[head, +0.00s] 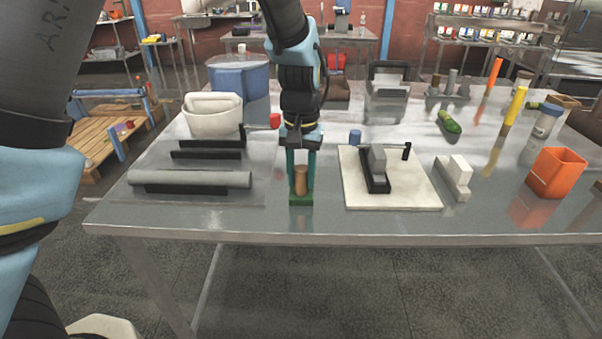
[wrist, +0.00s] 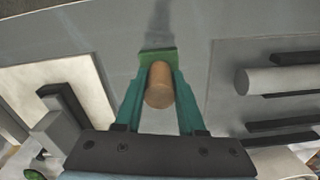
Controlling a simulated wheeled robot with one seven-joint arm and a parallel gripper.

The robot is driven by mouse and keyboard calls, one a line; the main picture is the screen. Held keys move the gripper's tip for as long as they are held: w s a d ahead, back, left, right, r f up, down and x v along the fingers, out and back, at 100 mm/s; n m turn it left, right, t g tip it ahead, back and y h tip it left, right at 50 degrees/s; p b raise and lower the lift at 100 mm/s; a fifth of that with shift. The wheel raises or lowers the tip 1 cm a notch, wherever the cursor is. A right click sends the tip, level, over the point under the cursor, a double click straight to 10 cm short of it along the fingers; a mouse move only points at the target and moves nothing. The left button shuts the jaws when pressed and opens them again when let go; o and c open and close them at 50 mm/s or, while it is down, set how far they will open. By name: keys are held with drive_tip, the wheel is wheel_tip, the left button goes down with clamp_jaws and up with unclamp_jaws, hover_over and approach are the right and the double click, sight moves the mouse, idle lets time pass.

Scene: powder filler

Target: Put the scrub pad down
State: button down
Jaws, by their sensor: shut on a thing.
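The scrub pad shows a tan cylindrical handle (head: 301,181) on a flat green pad (head: 301,199). My gripper (head: 301,186) points straight down near the table's front edge, with its teal fingers shut on the handle. In the wrist view the scrub pad's tan handle (wrist: 159,86) sits between the two fingers, and the green pad edge (wrist: 158,54) shows beyond it. The pad is at or just above the metal table (head: 270,222); I cannot tell whether it touches.
A white board (head: 419,196) with a black and grey fixture is to the right. A grey roller (head: 190,178) on dark supports is to the left. An orange container (head: 556,173) stands far right. The strip along the front edge is clear.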

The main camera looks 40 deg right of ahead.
drive_tip(key=shift+f, duration=0.2)
drive_tip(key=shift+f, duration=0.15)
drive_tip(key=c, duration=0.5)
unclamp_jaws()
